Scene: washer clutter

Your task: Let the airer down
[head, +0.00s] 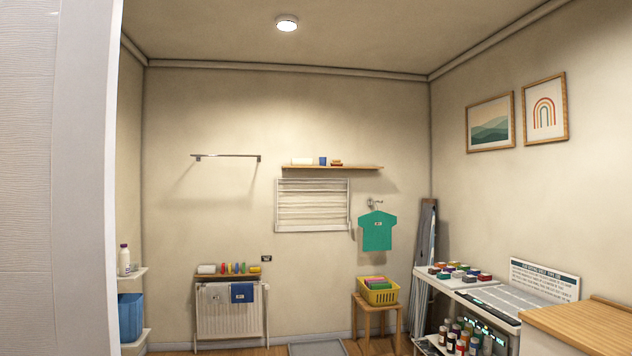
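The airer (312,222) looks to be the white slatted rack on the back wall, below a wooden shelf. Its frame lies flat, or nearly so, against the wall, with several pale horizontal bars across it. No catch or cord can be made out at this distance. My gripper is not in the head view.
The wooden shelf (350,167) above holds small items. A green shirt (377,232) hangs right of the airer. Below stand a radiator (230,318) and a stool (376,303) with a yellow basket (380,296). A laden white rack (420,292) and counter (590,320) line the right.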

